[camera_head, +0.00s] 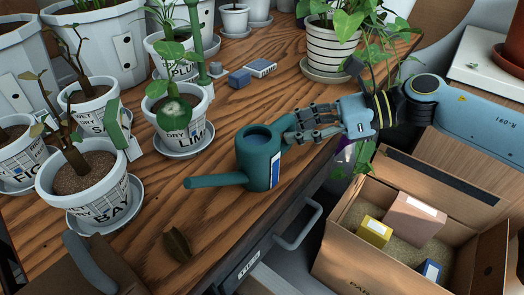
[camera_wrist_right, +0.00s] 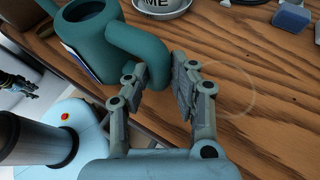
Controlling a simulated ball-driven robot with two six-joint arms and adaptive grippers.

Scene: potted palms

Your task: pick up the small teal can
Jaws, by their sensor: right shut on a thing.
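The small teal can (camera_head: 258,160) is a watering can with a spout pointing left and a blue-and-white label. It is upright at the table's front edge; I cannot tell if its base touches the wood. My right gripper (camera_head: 290,134) reaches in from the right and is shut on its handle. In the right wrist view the can (camera_wrist_right: 88,38) is at the upper left, and its curved handle runs between the fingers of my right gripper (camera_wrist_right: 158,88). My left gripper (camera_wrist_right: 24,88) appears small at the left edge of that view, its fingers too small to judge.
Potted plants on saucers (camera_head: 182,148) crowd the left of the wooden table (camera_head: 215,225). A striped pot (camera_head: 332,50) stands at the back right. An open cardboard box (camera_head: 345,225) with small boxes is below the edge.

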